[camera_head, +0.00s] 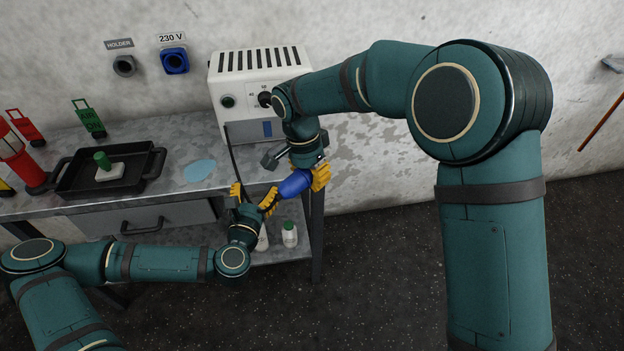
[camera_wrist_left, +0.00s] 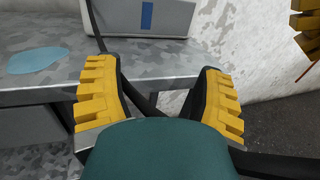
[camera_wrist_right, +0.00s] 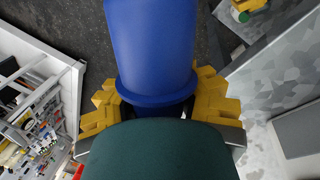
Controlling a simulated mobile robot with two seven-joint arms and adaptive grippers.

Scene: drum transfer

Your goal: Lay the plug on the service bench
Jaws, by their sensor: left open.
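The blue plug (camera_head: 295,185) is in my right gripper (camera_head: 312,174), off the bench's right front corner. In the right wrist view the plug (camera_wrist_right: 150,45) fills the space between the yellow fingers. My left gripper (camera_head: 253,198) is open and empty, just left of the plug at the bench's front edge. In the left wrist view its fingers (camera_wrist_left: 160,100) are spread wide. The service bench (camera_head: 215,150) has a bare grey top with a light blue patch (camera_head: 200,170). A black cable (camera_head: 232,155) runs down past the left gripper; its lower end is hidden.
A white device (camera_head: 250,83) stands at the bench's back right. A black tray (camera_head: 75,182) holding a green-handled block is on the left. The blue 230 V socket (camera_head: 175,60) and the holder (camera_head: 124,66) are on the wall. A bottle (camera_head: 290,234) stands on the lower shelf.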

